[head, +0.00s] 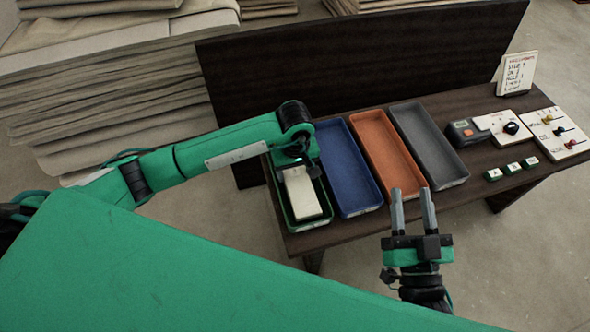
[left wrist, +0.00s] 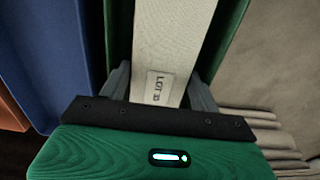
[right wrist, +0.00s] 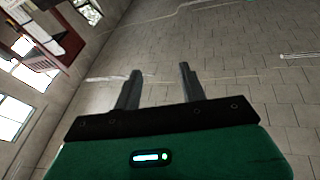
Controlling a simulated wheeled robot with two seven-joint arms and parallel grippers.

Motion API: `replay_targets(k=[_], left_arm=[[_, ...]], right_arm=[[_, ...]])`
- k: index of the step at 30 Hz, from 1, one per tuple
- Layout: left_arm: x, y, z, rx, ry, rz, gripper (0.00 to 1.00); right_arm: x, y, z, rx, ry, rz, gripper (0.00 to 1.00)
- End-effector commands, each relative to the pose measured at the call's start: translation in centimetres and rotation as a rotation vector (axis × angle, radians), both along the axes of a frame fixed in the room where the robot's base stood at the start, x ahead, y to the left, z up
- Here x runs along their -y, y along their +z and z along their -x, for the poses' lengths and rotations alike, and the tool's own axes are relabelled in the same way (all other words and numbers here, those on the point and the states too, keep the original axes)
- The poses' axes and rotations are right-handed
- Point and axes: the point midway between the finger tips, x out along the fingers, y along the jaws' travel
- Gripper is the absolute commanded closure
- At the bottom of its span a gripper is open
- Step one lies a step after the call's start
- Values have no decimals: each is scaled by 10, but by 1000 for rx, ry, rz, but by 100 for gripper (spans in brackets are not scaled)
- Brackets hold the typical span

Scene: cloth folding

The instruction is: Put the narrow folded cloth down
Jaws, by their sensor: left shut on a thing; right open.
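The narrow folded cloth (head: 302,196) is a cream strip lying lengthwise within the green tray (head: 313,225) at the left end of the table. I cannot tell whether the cloth touches the tray floor. My right gripper (head: 413,195) is open and empty, in front of the table.
Blue (head: 347,170), orange (head: 388,155) and grey (head: 430,145) trays stand empty to the right. Farther right are a small dark device (head: 466,133), a dial box (head: 508,128), a panel with knobs (head: 553,133) and a written card (head: 516,73). A dark board (head: 350,75) rises behind.

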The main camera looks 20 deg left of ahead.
Motion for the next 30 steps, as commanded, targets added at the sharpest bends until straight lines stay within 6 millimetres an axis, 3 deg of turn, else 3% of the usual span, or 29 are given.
replay_targets(k=[9,10,11,22,24,30], left_arm=[[0,-2,0,0,0,0,63],[0,-2,0,0,0,0,31],[0,-2,0,0,0,0,28],[0,0,0,0,0,0,28],[0,2,0,0,0,0,28],[0,44,-2,6,-2,0,28]], right_arm=[[3,8,-1,47,-8,-10,58],[3,9,-1,50,-8,-10,58],[3,9,-2,51,-9,-9,58],[3,10,-2,44,-7,-8,58],[0,2,0,-1,-1,-1,58],[-11,-34,10,-191,36,43,58]])
